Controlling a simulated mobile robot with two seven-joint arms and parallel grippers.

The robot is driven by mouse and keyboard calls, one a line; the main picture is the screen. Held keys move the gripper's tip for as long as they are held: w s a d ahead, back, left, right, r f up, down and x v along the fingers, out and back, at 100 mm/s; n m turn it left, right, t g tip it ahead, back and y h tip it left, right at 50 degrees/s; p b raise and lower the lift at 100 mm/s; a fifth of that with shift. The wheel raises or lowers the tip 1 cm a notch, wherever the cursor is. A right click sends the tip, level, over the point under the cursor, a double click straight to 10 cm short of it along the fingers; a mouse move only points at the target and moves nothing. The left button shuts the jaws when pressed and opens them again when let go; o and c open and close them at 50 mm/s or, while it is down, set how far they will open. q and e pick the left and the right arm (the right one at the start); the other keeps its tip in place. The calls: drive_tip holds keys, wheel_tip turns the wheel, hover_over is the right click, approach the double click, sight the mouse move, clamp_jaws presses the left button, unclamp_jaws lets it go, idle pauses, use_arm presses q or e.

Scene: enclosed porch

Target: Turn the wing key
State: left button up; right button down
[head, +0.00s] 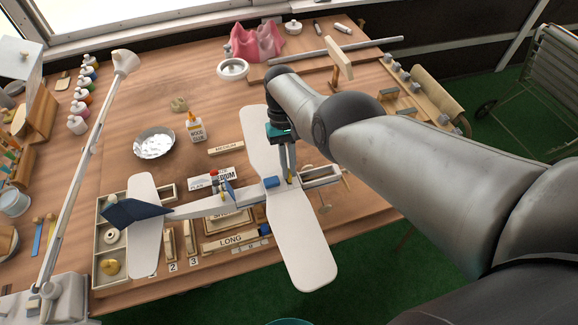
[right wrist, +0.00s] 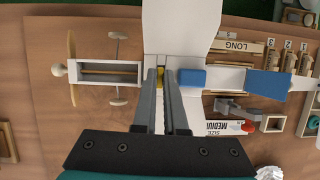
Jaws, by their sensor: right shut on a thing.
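A white model aeroplane with a dark blue tail (head: 134,209) lies on the wooden workbench. Its white wing (head: 300,245) crosses the fuselage, which also shows in the right wrist view (right wrist: 228,77). A small yellow piece that looks like the wing key (right wrist: 160,71) stands at the wing's middle. My right gripper (head: 289,178) reaches down from above and is shut on it. In the right wrist view the fingers (right wrist: 166,82) cover most of the key, so its turn angle is hard to tell. A blue block (right wrist: 192,77) sits beside it on the fuselage. My left gripper is out of view.
A parts tray (head: 97,255) and blocks marked LONG (head: 231,239) lie close to the plane. A glue bottle (head: 196,127), a foil-filled bowl (head: 154,144) and a lamp arm (head: 85,170) stand left. Bare bench lies behind the wing.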

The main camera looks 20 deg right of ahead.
drive_tip(key=shift+n, duration=0.3)
drive_tip(key=c, duration=1)
unclamp_jaws()
drive_tip(key=shift+o, duration=0.2)
